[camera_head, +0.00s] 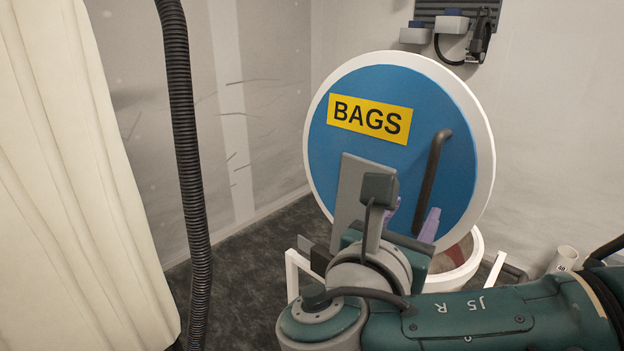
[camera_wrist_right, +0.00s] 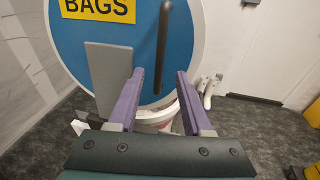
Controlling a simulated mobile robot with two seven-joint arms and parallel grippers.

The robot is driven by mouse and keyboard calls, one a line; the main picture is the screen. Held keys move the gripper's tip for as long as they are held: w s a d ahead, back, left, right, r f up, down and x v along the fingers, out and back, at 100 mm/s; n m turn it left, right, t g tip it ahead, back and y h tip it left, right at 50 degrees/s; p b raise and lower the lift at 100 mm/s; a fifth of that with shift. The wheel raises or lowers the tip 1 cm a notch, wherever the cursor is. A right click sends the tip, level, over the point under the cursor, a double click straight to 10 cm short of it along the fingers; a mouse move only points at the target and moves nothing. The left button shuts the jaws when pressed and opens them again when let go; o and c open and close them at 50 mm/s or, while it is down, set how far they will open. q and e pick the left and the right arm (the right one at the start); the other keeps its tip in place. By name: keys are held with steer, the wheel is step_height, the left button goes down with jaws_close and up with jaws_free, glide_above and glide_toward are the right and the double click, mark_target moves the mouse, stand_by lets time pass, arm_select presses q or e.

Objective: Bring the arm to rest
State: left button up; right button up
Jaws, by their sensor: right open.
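My right gripper (camera_head: 412,218) is in front of the lower part of a round blue lid (camera_head: 400,153) with a white rim. Its purple fingers are apart, and in the right wrist view (camera_wrist_right: 160,74) nothing shows between them. The lid stands tilted up over a white round container (camera_head: 462,265). It bears a yellow BAGS label (camera_head: 370,118) and a dark bar handle (camera_head: 430,180). In the right wrist view the handle (camera_wrist_right: 162,45) rises just beyond the fingertips; I cannot tell if they touch it. My right arm hides part of the container. My left gripper is not in view.
A pale curtain (camera_head: 75,190) and a black ribbed hose (camera_head: 187,150) hang at the left. A grey plate (camera_head: 350,190) stands before the lid. A white frame (camera_head: 292,275) stands beside the container. A wall rack (camera_head: 455,22) is at the back. Dark floor (camera_head: 245,275) shows between hose and container.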

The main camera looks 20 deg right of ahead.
steer(key=v, duration=0.2)
steer(key=shift+s+a, duration=0.25)
steer(key=shift+a, duration=0.05)
steer(key=s+a+f+m+g+y, duration=0.35)
steer(key=s+f+m+y, duration=0.2)
steer(key=s+m, duration=0.2)
steer(key=s+a+f+m+g+y, duration=0.3)
steer(key=s+a+f+m+y, duration=0.25)
steer(key=s+m, duration=0.2)
steer(key=s+d+r+m+y, duration=0.3)
steer(key=s+r+m, duration=0.15)
steer(key=m, duration=0.35)
steer(key=w+p+v, duration=0.3)
steer(key=p+v, duration=1.1)
steer(key=w+r+p+v, duration=0.1)
steer(key=w+p+v, duration=0.2)
steer(key=p+v, duration=1.2)
steer(key=shift+w+a+r+t, duration=0.45)
steer(key=shift+w+a, duration=0.05)
steer(key=shift+w, duration=0.05)
